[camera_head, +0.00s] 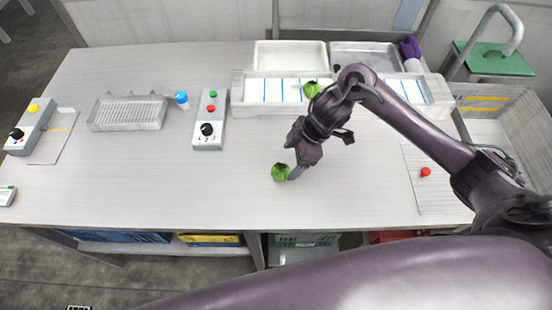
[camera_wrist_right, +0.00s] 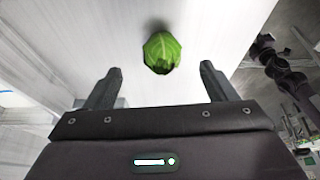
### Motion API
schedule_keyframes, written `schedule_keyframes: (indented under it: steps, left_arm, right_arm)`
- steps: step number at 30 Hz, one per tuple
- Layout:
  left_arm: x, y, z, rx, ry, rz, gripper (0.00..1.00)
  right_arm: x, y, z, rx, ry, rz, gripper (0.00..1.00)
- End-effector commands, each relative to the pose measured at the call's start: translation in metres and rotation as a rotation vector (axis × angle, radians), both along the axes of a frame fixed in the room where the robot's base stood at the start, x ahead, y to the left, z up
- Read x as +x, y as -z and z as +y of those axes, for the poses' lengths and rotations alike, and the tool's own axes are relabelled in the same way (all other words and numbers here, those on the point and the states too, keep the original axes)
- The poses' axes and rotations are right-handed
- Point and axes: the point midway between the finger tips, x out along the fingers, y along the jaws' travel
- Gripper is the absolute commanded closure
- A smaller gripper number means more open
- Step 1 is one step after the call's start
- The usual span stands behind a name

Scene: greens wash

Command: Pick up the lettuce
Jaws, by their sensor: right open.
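A small green lettuce (camera_head: 281,172) lies on the bare light tabletop (camera_head: 150,205), near the middle. My right gripper (camera_head: 293,172) points down right beside it, low over the table. In the right wrist view the lettuce (camera_wrist_right: 161,52) lies just beyond the open fingertips (camera_wrist_right: 160,70), roughly centred between them. The gap between the fingers is empty. A second green lettuce (camera_head: 311,89) is on the white, blue-striped channel (camera_head: 270,90) behind my right arm. My left gripper does not show.
A grey control box (camera_head: 209,130) with buttons and a black knob stands left of the lettuce. White and metal trays stand at the back. The table around the lettuce is clear.

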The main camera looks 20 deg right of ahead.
Motion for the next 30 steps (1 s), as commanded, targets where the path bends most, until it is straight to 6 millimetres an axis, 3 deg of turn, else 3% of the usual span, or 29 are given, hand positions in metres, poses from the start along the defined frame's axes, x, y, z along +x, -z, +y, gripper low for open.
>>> schedule_keyframes:
  steps: [11,17,21,25,30]
  left_arm:
    - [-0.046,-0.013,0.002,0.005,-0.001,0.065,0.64]
    - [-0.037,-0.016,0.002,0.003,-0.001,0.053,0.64]
    - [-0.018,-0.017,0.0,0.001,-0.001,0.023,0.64]
    - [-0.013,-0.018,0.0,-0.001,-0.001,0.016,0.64]
    - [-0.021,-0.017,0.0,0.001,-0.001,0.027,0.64]
  right_arm:
    - [0.006,0.04,0.021,0.002,0.002,0.005,0.21]
    - [0.009,0.064,0.029,0.0,0.001,0.002,0.21]
    - [0.01,0.067,0.03,-0.001,0.0,0.0,0.21]
    - [0.01,0.067,0.03,-0.001,0.0,0.0,0.21]
    - [0.01,0.067,0.03,-0.001,0.0,-0.001,0.44]
